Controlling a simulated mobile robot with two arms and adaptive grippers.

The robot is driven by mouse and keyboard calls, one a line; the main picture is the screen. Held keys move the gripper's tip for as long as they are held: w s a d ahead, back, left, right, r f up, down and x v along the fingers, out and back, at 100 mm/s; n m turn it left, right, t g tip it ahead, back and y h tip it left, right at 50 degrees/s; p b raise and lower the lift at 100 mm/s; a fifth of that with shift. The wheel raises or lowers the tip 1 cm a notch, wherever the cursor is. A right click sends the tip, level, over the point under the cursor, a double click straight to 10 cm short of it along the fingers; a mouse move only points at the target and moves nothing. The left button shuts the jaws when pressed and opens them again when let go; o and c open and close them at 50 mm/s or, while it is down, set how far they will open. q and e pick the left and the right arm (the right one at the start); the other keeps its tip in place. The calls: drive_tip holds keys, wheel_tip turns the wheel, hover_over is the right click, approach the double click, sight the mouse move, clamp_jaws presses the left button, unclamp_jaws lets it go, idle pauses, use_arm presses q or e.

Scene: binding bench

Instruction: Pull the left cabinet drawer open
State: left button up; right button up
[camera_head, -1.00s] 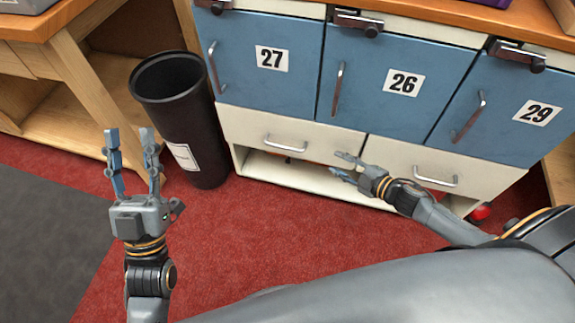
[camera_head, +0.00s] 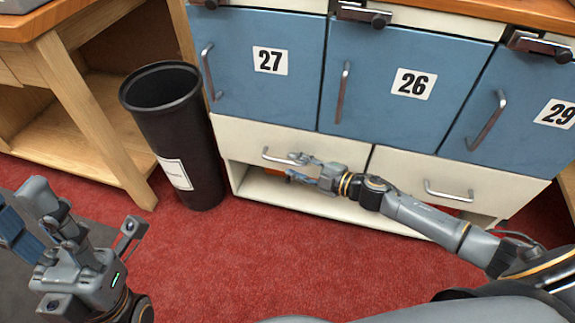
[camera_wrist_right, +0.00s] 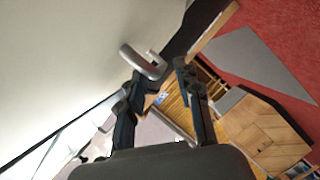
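The left cabinet drawer (camera_head: 238,134) has a cream front below the blue doors and looks shut, level with the right drawer. Its silver bar handle (camera_head: 270,156) runs across the front, and its right part is hidden behind my right gripper. My right gripper (camera_head: 300,168) is at this handle. In the right wrist view the handle (camera_wrist_right: 142,62) shows just ahead of and between the parted fingertips (camera_wrist_right: 160,85); I cannot tell whether they touch it. My left gripper (camera_head: 30,220) is raised at the lower left, empty, its fingers apart.
A black bin (camera_head: 190,135) stands left of the cabinet. The right drawer (camera_head: 445,180) and blue doors numbered 27 (camera_head: 270,60), 26 (camera_head: 412,83) and 29 (camera_head: 558,113) surround the spot. A wooden bench (camera_head: 85,120) is at the left. The red floor (camera_head: 240,260) in front is clear.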

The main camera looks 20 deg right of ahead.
drive_tip(key=shift+b+x, duration=0.35)
drive_tip(key=shift+x, duration=1.3)
clamp_jaws()
